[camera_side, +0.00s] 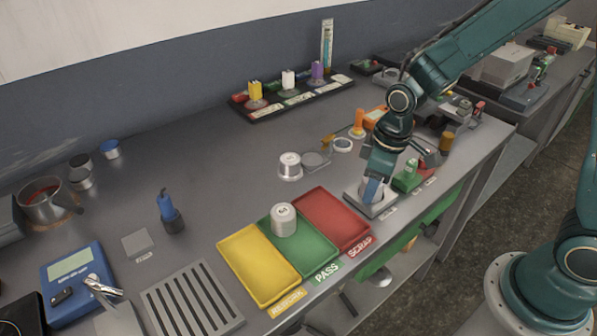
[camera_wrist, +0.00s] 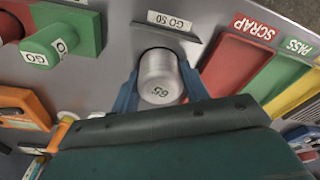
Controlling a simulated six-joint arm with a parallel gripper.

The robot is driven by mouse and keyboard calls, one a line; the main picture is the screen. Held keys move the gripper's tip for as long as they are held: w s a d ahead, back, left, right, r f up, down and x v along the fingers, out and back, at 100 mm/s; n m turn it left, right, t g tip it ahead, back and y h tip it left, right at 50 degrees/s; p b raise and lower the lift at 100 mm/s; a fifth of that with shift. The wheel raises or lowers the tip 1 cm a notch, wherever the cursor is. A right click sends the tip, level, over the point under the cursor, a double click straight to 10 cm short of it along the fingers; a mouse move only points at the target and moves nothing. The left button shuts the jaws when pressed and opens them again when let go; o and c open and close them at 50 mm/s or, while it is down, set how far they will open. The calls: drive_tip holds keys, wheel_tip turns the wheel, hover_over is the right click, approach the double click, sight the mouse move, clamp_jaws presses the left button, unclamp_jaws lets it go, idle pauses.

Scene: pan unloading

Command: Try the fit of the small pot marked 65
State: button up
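The small pot marked 65 (camera_wrist: 160,78) is a silver-grey cylinder, seen in the wrist view with its marked end facing the camera. My gripper (camera_wrist: 160,92) has a blue finger against each side of it. In the side view my gripper (camera_side: 374,190) points down over a grey gauge block (camera_side: 354,203) at the right of the trays; the pot is mostly hidden there. In the wrist view the pot stands at the dark opening of this block, by a plate reading GO 50 (camera_wrist: 168,21). How deep it sits I cannot tell.
Yellow rework (camera_side: 240,250), green PASS (camera_side: 320,252) and red SCRAP (camera_side: 340,222) trays lie left of the block. Another pot (camera_side: 283,221) stands in the green tray, and one (camera_side: 290,166) behind the trays. A green gauge (camera_side: 408,178) stands close right of my gripper.

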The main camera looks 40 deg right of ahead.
drive_tip(key=o, duration=0.4)
drive_tip(key=shift+o, duration=0.2)
drive_tip(key=shift+r, duration=0.1)
wheel_tip(320, 180, up, 14)
drive_tip(key=s, duration=0.1)
drive_tip(key=shift+s+d+f, duration=0.25)
drive_tip(key=shift+d, duration=0.15)
idle(0.6)
